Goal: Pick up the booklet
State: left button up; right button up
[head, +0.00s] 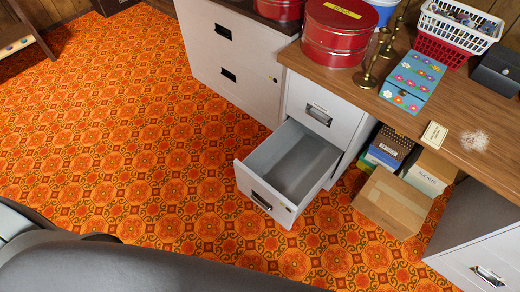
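A small cream, flat rectangular item with print on it, apparently the booklet (434,134), lies on the wooden desk top (465,158) near its front edge, at the right. It lies apart from the things around it, left of a patch of white powder (474,140). Neither of my grippers shows in the head view. Large grey parts of my own body fill the lower left.
A lower drawer (265,196) stands pulled out and empty. Cardboard boxes (392,203) sit under the desk. Blue flowered boxes (411,80), brass candlesticks (372,60), a red tin (340,33) and a basket (460,25) stand on the desk. The patterned floor at left is clear.

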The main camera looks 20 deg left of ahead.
aim_at(434, 135)
jog(key=u, duration=0.45)
jog(key=l+z, duration=0.2)
jog(key=z, duration=1.1)
jog(key=k, duration=0.05)
